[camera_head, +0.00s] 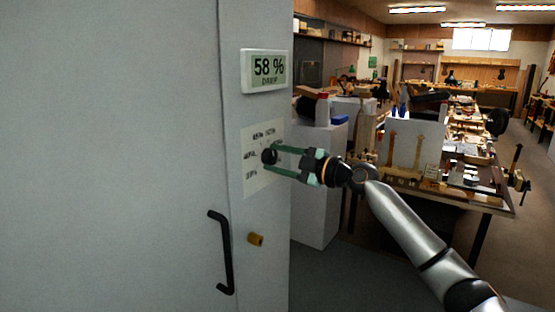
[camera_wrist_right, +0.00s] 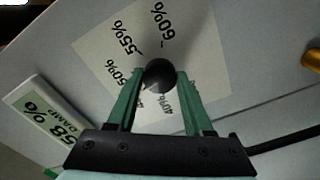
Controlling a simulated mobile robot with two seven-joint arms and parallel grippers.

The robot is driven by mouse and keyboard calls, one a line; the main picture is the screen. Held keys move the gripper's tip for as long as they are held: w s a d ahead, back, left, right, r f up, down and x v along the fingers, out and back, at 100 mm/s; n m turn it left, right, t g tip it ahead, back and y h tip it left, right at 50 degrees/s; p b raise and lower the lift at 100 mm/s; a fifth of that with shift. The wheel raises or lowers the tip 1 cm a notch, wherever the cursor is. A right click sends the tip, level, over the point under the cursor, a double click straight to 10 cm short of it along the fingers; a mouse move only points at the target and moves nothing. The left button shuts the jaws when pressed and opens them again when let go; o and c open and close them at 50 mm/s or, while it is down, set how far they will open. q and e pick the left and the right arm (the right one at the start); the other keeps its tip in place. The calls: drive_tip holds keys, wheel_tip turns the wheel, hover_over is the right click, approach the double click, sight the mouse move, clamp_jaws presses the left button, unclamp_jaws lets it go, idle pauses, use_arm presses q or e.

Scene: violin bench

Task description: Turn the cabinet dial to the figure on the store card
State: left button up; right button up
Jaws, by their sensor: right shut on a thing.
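The dial is a small black round knob (camera_head: 268,156) on a pale scale plate (camera_head: 254,181) fixed to the cabinet's narrow face. In the right wrist view the knob (camera_wrist_right: 159,74) has percent figures around it, with 60%, 55%, 50% and 40% legible. My right gripper (camera_head: 277,157) is shut on the knob, with one green finger on each side. The fingers hide part of the scale, and I cannot tell where the dial points. A display (camera_head: 265,70) above reads 58 % DAMP. I cannot make out a store card. My left gripper is out of view.
The grey cabinet (camera_head: 110,150) fills the left side. A black bar handle (camera_head: 227,255) and a brass knob (camera_head: 255,239) stick out below the dial. Cluttered workbenches (camera_head: 455,195) stand behind my right arm.

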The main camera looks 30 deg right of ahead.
clamp_jaws()
drive_tip(key=shift+m, duration=0.3)
